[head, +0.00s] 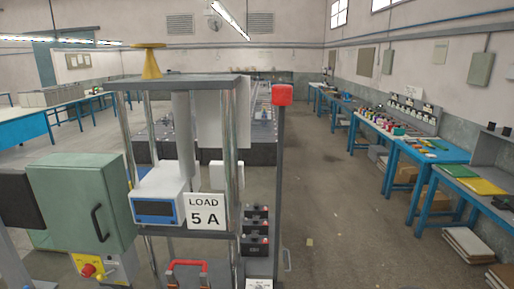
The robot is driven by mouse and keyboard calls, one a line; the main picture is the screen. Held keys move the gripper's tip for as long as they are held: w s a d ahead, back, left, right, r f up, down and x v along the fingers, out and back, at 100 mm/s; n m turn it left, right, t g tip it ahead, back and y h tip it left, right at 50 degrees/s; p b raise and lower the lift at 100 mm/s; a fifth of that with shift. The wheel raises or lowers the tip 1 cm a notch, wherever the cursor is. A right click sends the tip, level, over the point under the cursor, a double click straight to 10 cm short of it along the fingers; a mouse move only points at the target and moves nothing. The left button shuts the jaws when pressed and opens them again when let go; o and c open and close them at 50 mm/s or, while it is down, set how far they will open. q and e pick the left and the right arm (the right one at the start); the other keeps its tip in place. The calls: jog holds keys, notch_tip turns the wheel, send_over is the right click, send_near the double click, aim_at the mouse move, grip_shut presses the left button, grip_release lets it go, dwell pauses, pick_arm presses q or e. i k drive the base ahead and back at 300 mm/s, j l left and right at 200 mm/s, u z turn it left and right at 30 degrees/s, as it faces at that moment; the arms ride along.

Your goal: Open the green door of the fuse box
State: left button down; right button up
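A green box (72,205), which I take to be the fuse box, stands at the lower left. Its green door (117,208) looks shut. A black bar handle (99,223) is on the green front. Neither of my grippers shows in the head view, so I cannot see whether they are open or shut.
Right of the box is a metal-post frame with a white meter (160,195), a "LOAD 5 A" sign (206,212) and a red handle (188,264). A yellow panel with a red knob (88,270) sits below the box. Open floor (325,215) lies right, before blue benches (430,160).

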aim_at(74, 204)
jog(key=u, duration=1.35)
